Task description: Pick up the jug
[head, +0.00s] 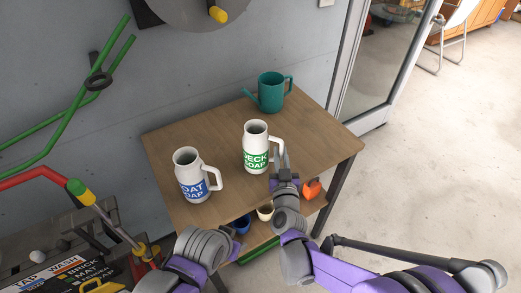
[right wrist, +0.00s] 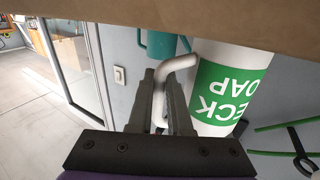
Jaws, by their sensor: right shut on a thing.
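A white jug with a green "DECK SOAP" label (head: 255,148) is upright at the middle of the wooden table (head: 211,140). My right gripper (head: 281,164) is shut on its handle from the right side. In the right wrist view, which is upside down, the fingers (right wrist: 166,100) lie on both sides of the white handle of this jug (right wrist: 222,82). I cannot tell whether its base touches the tabletop. A second white jug, with a blue label reading "OAT SOAP" in the visible part (head: 190,177), stands to the left.
A teal watering can (head: 271,92) stands at the table's back right. A lower shelf holds an orange item (head: 311,188) and small cups. A cluttered cart (head: 75,260) is at lower left. The floor to the right (head: 430,150) is clear.

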